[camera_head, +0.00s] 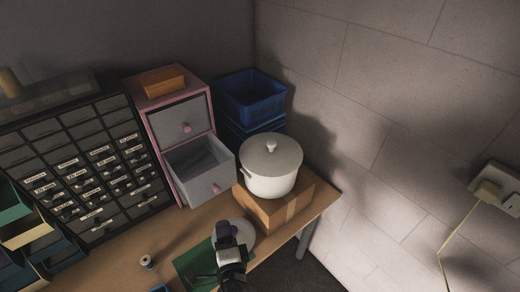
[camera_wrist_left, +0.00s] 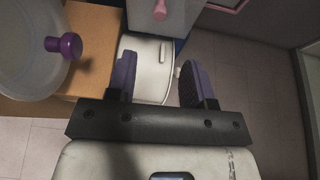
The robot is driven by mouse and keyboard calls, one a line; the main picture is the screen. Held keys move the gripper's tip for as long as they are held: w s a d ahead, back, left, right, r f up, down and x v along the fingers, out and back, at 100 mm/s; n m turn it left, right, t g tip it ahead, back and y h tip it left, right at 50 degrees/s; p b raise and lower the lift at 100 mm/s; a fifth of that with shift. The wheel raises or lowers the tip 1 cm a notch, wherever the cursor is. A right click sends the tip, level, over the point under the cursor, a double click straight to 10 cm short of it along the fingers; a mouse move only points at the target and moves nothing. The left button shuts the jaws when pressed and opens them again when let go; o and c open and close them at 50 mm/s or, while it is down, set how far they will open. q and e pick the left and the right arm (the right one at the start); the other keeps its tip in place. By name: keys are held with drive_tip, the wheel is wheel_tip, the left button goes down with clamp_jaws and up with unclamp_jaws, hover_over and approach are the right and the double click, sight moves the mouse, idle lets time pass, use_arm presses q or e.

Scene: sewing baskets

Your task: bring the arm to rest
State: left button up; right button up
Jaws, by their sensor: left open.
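My left gripper (camera_head: 228,234) reaches in from the bottom of the head view, over the front part of the wooden table (camera_head: 188,226). In the left wrist view its two purple-padded fingers (camera_wrist_left: 160,82) stand wide apart with nothing held between them. A pale round lid with a purple knob (camera_wrist_left: 65,46) lies to the left of the fingers there. In the head view a pale disc (camera_head: 243,229) shows partly behind the gripper. My right gripper is in neither view.
A pink drawer unit with an open grey drawer (camera_head: 203,180), blue bins (camera_head: 250,93) and a black parts cabinet (camera_head: 85,170) stand behind. A small spool (camera_head: 147,262) sits front left.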

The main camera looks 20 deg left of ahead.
use_arm(q)
drive_tip(key=s+f+n+g+h, duration=0.5)
drive_tip(key=s+f+g, duration=0.15)
drive_tip(key=s, duration=0.65)
drive_tip(key=s+f+n+g+h, duration=0.45)
drive_tip(key=s+f+h, duration=0.2)
drive_tip(key=s, duration=0.55)
wheel_tip(320, 180, up, 22)
drive_tip(key=p, duration=2.1)
drive_tip(key=shift+w+a+f+y+p, duration=0.2)
drive_tip(key=shift+a+y+p, duration=0.1)
drive_tip(key=shift+y+p, duration=0.15)
drive_tip(key=shift+m, duration=0.25)
